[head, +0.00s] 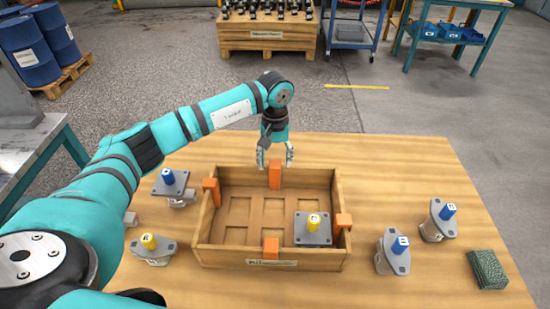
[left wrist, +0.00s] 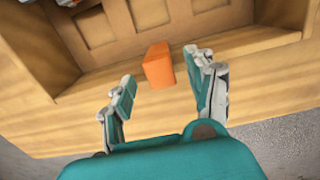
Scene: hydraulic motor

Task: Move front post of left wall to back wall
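The wooden crate (head: 215,257) stands on the table with orange posts on its walls. One orange post (head: 274,175) is on the back wall and also shows in the left wrist view (left wrist: 158,66). Another post (head: 211,191) is on the left wall, towards its back. My right gripper is not in view.
A motor with a yellow cap (head: 313,229) sits in the crate's front right compartment. Other motors stand left (head: 174,186) and right (head: 393,251) of the crate. A green textured block (head: 487,269) lies at the table's right. The table behind the crate is clear.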

